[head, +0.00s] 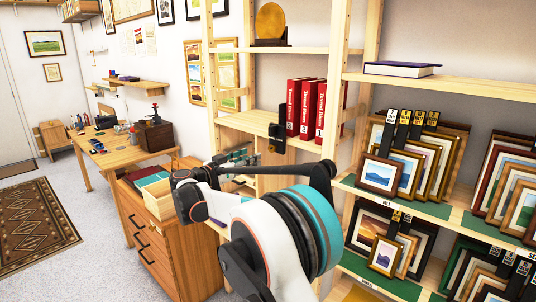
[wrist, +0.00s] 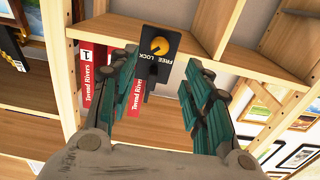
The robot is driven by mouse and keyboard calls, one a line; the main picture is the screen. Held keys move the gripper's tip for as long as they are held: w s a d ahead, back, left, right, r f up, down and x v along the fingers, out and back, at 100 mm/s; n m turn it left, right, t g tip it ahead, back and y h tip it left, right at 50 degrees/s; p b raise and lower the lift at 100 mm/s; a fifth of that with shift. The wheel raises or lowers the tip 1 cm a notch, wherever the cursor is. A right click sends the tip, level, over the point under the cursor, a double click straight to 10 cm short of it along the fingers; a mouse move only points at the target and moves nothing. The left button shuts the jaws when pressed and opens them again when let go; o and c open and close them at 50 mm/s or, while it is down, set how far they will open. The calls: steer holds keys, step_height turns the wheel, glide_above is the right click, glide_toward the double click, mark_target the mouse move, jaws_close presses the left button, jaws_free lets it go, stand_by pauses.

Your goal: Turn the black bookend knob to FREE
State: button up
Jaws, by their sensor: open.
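The black bookend (head: 282,118) stands on a wooden shelf at the left end of a row of red books (head: 305,108). In the wrist view its black plate (wrist: 173,53) carries a round orange knob (wrist: 160,46) with a dark mark. The words FREE and LOCK appear upside down below the knob; I cannot tell surely which one it points to. My gripper (head: 240,157) is left of and below the bookend in the head view. In the wrist view its green fingers (wrist: 163,68) are open, one on each side of the plate, apart from the knob and empty.
Shelf uprights (head: 335,80) stand right of the bookend. Framed prints (head: 408,165) fill the right shelves. A wooden drawer cabinet (head: 165,225) is below left, with a workbench (head: 120,157) farther back. The shelf left of the bookend looks clear.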

mark_target(271, 149)
steer(key=b+x, duration=0.2)
steer(key=x, duration=0.9)
steer(key=shift+b, duration=0.3)
steer(key=c, duration=1.1)
